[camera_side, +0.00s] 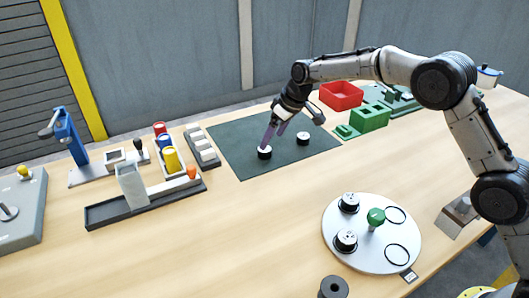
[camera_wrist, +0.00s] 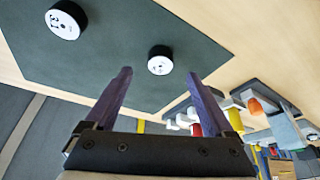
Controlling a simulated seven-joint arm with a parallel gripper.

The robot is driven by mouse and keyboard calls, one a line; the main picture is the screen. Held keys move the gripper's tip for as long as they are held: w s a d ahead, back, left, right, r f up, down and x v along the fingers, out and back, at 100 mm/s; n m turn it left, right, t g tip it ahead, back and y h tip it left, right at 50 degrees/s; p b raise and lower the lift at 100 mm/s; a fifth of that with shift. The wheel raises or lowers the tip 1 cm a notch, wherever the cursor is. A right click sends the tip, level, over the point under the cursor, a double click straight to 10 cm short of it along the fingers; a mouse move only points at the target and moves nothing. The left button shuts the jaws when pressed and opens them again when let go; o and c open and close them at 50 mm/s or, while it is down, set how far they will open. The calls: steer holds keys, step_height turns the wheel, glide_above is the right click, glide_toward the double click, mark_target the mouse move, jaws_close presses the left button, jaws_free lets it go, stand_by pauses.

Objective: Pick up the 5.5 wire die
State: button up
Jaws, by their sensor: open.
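Two short black cylindrical dies with white, marked tops stand on a dark green mat (camera_side: 225,133). The nearer die (camera_side: 264,153) is just below my fingertips in the side view. In the wrist view this die (camera_wrist: 160,64) appears ahead of and between my fingertips. The other die (camera_side: 303,138) is to the right on the mat; it shows at the upper left of the wrist view (camera_wrist: 66,20). Their markings are too small to read surely. My gripper (camera_side: 271,136) has purple fingers, spread open and empty; in the wrist view its fingers (camera_wrist: 159,76) are apart.
A white round plate (camera_side: 385,258) holds two more black-and-white dies and a green knob. A dark tray (camera_side: 108,215) with coloured parts stands left of the mat. A red bin (camera_side: 341,96) and green block (camera_side: 370,117) stand at the mat's right. Mat space around the dies is clear.

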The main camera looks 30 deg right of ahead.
mark_target(265, 152)
steer(key=shift+x, duration=2.8)
steer(key=shift+w+a+r, duration=0.1)
steer(key=shift+a, duration=0.05)
steer(key=shift+r, duration=0.1)
jaws_close()
